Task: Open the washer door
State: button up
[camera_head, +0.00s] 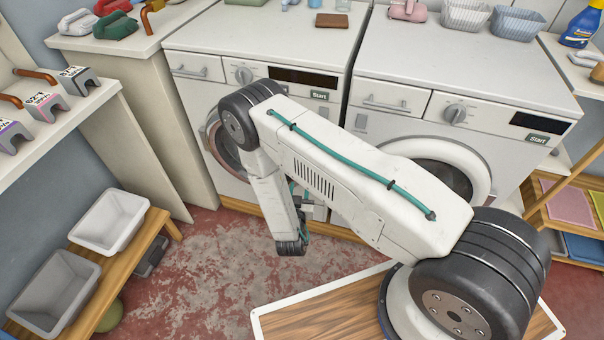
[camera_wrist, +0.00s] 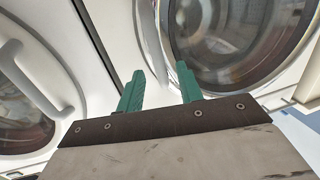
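Two white front-loading machines stand side by side in the head view, a left one (camera_head: 200,95) and a right one (camera_head: 400,110). The left round door (camera_head: 212,135) is partly hidden by my arm. The right door (camera_head: 478,165) has a wide white ring and is also partly covered. Both look closed; no label shows which is the washer. In the wrist view, my gripper (camera_wrist: 160,80) has its two green fingers apart. A pale upright strip (camera_wrist: 150,35) shows between them, beside a large glass door (camera_wrist: 235,40); contact cannot be told. Another door with a curved white handle (camera_wrist: 35,80) is at left.
A wooden bench with a white bin (camera_head: 110,220) and a grey bin (camera_head: 60,285) is at lower left. A shelf (camera_head: 60,125) with several grey blocks is above it. A wooden rack (camera_head: 560,220) stands at right. Red floor (camera_head: 200,270) is open before the left machine.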

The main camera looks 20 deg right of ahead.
jog(key=shift+t, duration=0.4)
jog(key=x, duration=0.7)
jog(key=shift+d+r, duration=0.2)
jog(key=shift+d, duration=0.1)
jog(key=shift+c, duration=0.3)
grip_shut()
